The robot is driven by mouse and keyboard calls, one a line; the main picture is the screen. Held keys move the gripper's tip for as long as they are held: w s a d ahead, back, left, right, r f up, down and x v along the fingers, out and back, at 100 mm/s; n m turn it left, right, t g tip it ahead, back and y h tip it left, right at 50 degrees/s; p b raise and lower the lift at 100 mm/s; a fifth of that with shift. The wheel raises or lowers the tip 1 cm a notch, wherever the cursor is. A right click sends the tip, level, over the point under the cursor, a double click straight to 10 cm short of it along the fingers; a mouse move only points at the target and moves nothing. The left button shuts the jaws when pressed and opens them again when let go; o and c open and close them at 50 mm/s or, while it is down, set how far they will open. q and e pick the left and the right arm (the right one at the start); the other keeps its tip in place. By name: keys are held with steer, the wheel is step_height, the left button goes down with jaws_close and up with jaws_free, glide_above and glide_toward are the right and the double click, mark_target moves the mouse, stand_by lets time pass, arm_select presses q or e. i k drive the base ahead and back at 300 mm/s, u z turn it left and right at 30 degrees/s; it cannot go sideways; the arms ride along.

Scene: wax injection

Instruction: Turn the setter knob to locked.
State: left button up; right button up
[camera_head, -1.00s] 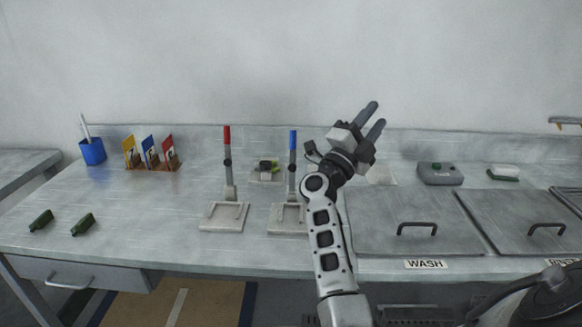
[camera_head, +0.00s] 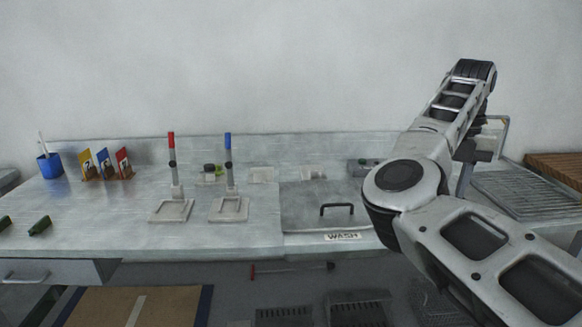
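I cannot pick out a setter knob with certainty. A small pad with a dark and green piece (camera_head: 211,173) lies at the back of the bench, between the red-handled stand (camera_head: 172,165) and the blue-handled stand (camera_head: 229,165). Both stands are upright on square pale bases. My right arm comes in from the lower right, bends at a large elbow and rises over the right of the bench. Its gripper (camera_head: 476,152) seems to be behind the forearm, mostly hidden, so its fingers cannot be read. It is well away from both stands. No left gripper shows.
A blue cup (camera_head: 50,166) and several coloured cards (camera_head: 104,164) stand at the back left. Dark green pieces (camera_head: 40,225) lie in front. The WASH lid (camera_head: 305,198) has a black handle. A ribbed rack (camera_head: 530,192) is at the right. The left bench middle is clear.

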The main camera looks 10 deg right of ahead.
mark_target(209, 169)
steer(key=z, duration=0.35)
steer(key=i, duration=0.7)
steer(key=u, duration=0.85)
steer(key=i, duration=0.75)
steer(key=u, duration=0.85)
